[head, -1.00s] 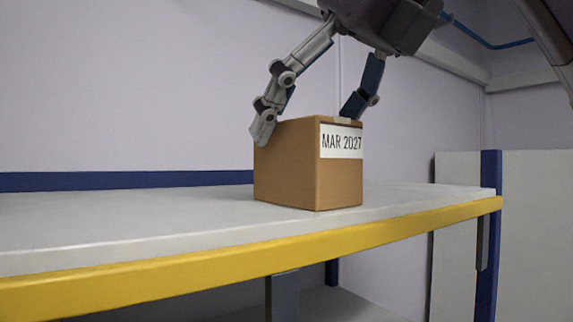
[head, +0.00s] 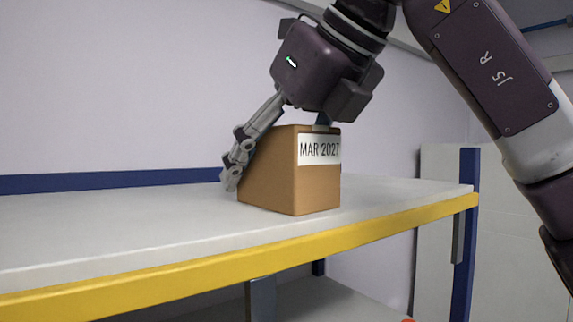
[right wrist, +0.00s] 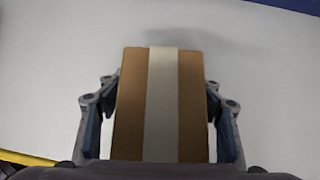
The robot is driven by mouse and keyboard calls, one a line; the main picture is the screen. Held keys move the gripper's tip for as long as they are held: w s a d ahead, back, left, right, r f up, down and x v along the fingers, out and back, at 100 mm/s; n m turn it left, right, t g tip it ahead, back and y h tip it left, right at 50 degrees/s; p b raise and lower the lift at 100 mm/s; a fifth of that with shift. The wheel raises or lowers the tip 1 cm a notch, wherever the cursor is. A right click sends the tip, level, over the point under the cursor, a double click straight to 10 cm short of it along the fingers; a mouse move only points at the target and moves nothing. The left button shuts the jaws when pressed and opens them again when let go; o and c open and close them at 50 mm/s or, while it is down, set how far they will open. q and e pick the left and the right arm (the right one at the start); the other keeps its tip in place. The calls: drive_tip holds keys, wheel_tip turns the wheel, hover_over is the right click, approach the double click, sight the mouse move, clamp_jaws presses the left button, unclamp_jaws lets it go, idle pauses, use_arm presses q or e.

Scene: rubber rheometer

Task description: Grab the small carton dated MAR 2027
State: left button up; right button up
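The small brown carton (head: 268,175) stands upright on the pale shelf in the head view. Its white label reads MAR 2027 and faces front right. In the right wrist view the carton (right wrist: 192,105) is seen from above, with a pale tape strip down its middle. My right gripper (head: 280,160) is over the carton from above, its fingers open on either side. In the right wrist view both fingers of this gripper (right wrist: 163,100) flank the carton, with a narrow gap on each side. In the head view the far finger is mostly hidden behind the carton. My left gripper is not in view.
The shelf (head: 90,238) has a yellow front edge (head: 150,286) and a blue strip along the back wall. A blue post (head: 466,230) stands at its right end. The shelf left of the carton is clear.

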drive_tip(key=shift+w, duration=0.1)
drive_tip(key=c, duration=1.2)
drive_tip(key=shift+r, duration=0.1)
drive_tip(key=shift+r, duration=4.85)
